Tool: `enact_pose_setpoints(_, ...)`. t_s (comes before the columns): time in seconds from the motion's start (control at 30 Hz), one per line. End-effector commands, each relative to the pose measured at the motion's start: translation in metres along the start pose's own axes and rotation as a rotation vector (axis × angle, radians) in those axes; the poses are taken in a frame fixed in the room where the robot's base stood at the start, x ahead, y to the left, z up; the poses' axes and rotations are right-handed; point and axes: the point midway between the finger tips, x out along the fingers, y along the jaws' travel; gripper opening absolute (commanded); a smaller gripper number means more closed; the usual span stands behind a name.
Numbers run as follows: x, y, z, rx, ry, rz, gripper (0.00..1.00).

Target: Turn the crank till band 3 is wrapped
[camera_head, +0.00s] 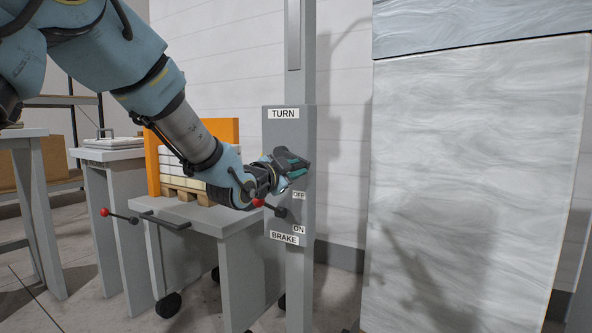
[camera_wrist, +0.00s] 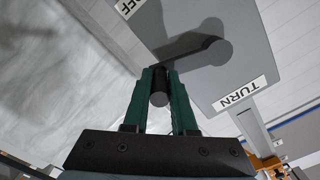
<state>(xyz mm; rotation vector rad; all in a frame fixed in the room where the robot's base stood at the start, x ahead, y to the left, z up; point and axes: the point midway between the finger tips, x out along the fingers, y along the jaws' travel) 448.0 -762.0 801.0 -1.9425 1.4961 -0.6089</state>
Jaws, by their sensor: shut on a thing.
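My gripper (camera_head: 294,168) is at the grey control panel (camera_head: 309,135), just below its TURN label. In the wrist view, the green fingers of my gripper (camera_wrist: 160,85) are shut around the dark round crank handle (camera_wrist: 159,98). The crank's hub (camera_wrist: 214,49) is up and to the right of the handle there. In the head view my gripper hides most of the crank. A tall pale marbled sheet (camera_head: 470,180) with a darker grey strip (camera_head: 480,25) above it stands at the right. No band number shows, so I cannot tell which is band 3.
A brake lever with a red knob (camera_head: 257,202) juts left from the panel, below my gripper, beside OFF and ON labels. A wheeled grey cart (camera_head: 228,222) carries white blocks (camera_head: 196,165) on a pallet. Another red-knobbed lever (camera_head: 104,212) is at its left.

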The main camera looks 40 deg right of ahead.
Motion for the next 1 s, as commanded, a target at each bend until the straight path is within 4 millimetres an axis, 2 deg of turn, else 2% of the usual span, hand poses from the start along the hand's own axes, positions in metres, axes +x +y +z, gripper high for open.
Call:
enact_pose_setpoints(0.03,0.0011,0.0079,-0.007,0.001,0.013,0.014,0.0)
enact_pose_setpoints(0.37,0.0015,0.0041,-0.0108,0.002,0.02,0.007,0.0)
enact_pose_setpoints(0.4,0.0016,0.0035,-0.0112,0.002,0.021,0.006,0.27)
enact_pose_setpoints(0.63,0.0011,0.0011,-0.0071,0.001,0.013,0.002,0.53)
enact_pose_setpoints(0.87,0.0007,0.0002,-0.0048,0.0,0.009,0.0,0.55)
enact_pose_setpoints(1.0,-0.0062,-0.0002,-0.0042,0.0,0.007,0.001,0.55)
